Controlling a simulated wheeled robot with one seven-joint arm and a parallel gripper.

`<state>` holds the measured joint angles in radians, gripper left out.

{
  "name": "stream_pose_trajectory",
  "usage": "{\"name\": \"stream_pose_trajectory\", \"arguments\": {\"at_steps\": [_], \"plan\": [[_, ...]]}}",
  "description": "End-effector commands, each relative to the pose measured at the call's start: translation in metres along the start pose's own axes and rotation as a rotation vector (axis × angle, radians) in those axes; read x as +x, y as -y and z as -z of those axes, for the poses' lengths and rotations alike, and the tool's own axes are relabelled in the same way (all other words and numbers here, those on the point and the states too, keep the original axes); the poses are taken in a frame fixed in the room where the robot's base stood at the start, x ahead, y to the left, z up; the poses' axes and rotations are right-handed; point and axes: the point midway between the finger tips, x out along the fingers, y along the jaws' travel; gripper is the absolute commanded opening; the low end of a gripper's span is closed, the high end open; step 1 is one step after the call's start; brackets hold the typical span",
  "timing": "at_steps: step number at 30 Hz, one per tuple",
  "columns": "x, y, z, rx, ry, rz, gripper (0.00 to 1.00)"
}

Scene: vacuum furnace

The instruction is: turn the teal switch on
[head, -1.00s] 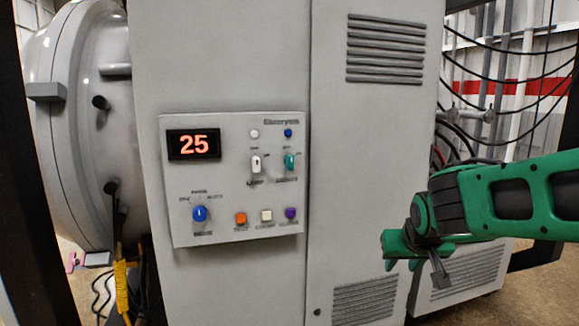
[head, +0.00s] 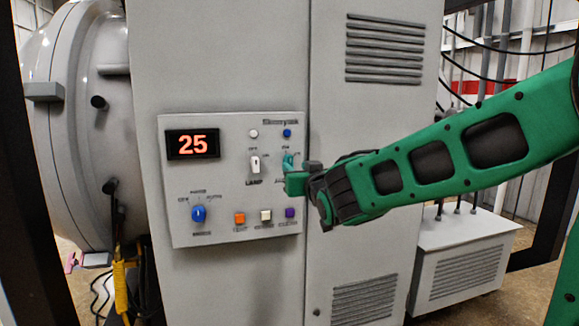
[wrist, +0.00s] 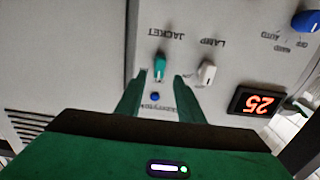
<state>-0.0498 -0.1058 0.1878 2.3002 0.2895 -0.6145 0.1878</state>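The teal switch (head: 288,159) is on the right of the grey control panel, mostly hidden behind my gripper in the head view. In the wrist view the teal switch (wrist: 160,66) shows clearly under the label JACKET, with the picture turned upside down. My gripper (head: 292,178) is at the panel face in front of the switch. In the wrist view my gripper (wrist: 157,82) is open, with one fingertip on each side of the switch. A gap shows on both sides, and nothing is held. I cannot tell the switch's exact setting.
The white LAMP switch (head: 254,165) sits close to the left of the teal one. A blue light (head: 287,133) is just above it. A blue knob (head: 199,214), several buttons along the bottom and the display (head: 193,144) reading 25 share the panel.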

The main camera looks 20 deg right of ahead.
Motion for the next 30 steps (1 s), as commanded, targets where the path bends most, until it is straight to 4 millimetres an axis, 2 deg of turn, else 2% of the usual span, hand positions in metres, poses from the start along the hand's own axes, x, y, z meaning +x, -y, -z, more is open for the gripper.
{"name": "stream_pose_trajectory", "arguments": {"at_steps": [6, 12, 18, 26, 30], "plan": [[0.039, -0.001, -0.001, 0.000, 0.002, -0.002, 0.34], [0.064, -0.001, -0.001, 0.000, 0.001, -0.001, 0.34], [0.074, -0.001, 0.000, 0.000, 0.000, -0.001, 0.34], [0.074, -0.001, 0.000, -0.001, 0.001, -0.001, 0.34], [0.074, -0.001, 0.000, -0.001, 0.001, -0.001, 0.03]]}}
